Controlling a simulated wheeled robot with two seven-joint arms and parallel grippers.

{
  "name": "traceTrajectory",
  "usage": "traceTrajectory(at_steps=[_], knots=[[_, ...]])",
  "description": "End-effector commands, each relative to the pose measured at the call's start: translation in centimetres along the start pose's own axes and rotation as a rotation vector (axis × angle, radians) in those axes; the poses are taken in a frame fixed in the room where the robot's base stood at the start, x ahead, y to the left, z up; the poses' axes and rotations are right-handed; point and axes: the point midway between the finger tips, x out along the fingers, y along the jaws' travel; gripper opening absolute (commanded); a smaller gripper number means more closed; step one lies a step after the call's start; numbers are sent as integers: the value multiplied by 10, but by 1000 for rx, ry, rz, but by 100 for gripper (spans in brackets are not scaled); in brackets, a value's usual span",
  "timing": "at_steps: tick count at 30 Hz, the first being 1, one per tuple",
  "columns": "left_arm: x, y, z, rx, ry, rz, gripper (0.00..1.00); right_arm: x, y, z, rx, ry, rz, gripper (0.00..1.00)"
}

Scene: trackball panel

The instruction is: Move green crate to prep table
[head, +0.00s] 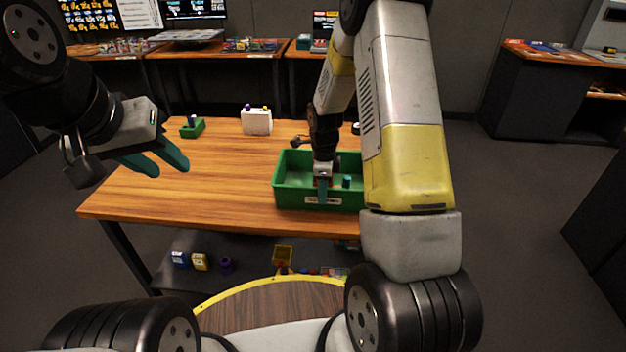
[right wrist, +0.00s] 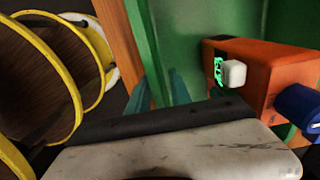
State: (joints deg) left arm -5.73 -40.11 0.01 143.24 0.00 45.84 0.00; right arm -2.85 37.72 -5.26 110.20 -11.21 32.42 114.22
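The green crate (head: 290,198) stands on the near wooden table (head: 215,195), at its right front part, with a label on its front wall. My right gripper (head: 323,190) points down at the crate's front wall, one finger outside it. In the right wrist view the teal fingers (right wrist: 160,92) stand on both sides of the crate's green wall (right wrist: 146,40); whether they press on it I cannot tell. An orange box (right wrist: 262,75) with a white button and a blue knob is inside the crate. My left gripper (head: 170,168) is open and empty over the table's left part. Which table is the prep table is unclear.
A small green box (head: 192,128) and a white box (head: 256,121) stand at the table's back. Several items lie on a shelf below. Other wooden-topped tables stand behind (head: 215,50) and at the right (head: 560,54). The table's left middle is clear.

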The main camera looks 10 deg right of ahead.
Motion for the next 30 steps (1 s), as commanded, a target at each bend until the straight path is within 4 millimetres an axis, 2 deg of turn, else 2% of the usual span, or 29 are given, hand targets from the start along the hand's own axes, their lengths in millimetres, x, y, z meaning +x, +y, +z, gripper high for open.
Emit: traceTrajectory(at_steps=[1,9,20,23,26,30], knots=[[0,0,0,0,0,0,36,-12,-1,0,0,-1,-5,25],[0,0,0,0,0,0,36,-70,0,1,0,-2,-4,25],[0,0,0,0,0,0,36,-115,4,-1,-42,-12,-13,25],[0,0,0,0,0,0,36,-144,16,-2,-166,-41,-50,25],[0,0,0,0,0,0,36,-185,38,-6,-376,-75,-117,25],[0,0,0,0,0,0,36,-238,82,-14,-727,-92,-237,25]])
